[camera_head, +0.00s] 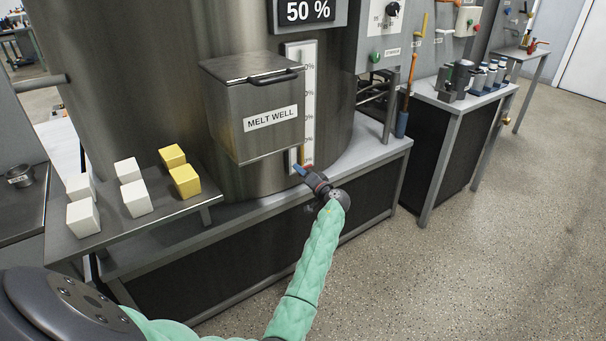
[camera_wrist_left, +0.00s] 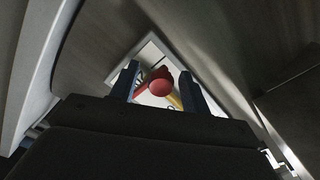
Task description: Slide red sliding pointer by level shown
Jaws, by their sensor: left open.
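The display (camera_head: 307,11) reads 50 %. Below it a white vertical scale (camera_head: 309,85) with percent marks runs down the steel tank, partly hidden by the melt well box. My left gripper (camera_head: 299,168) is at the scale's lower end, just right of and below the box. In the left wrist view, the red round pointer knob (camera_wrist_left: 160,82) shows between the two open blue fingers (camera_wrist_left: 160,90), with a yellow piece (camera_wrist_left: 175,101) beside it. I cannot tell whether the fingers touch the knob. In the head view the pointer is not clearly visible. My right gripper is out of view.
The melt well box (camera_head: 252,110) with its handled lid juts out from the tank, close to my left gripper. White and yellow blocks (camera_head: 172,156) sit on a shelf (camera_head: 150,222) at left. A bench with bottles (camera_head: 483,77) stands at right. The floor at right is clear.

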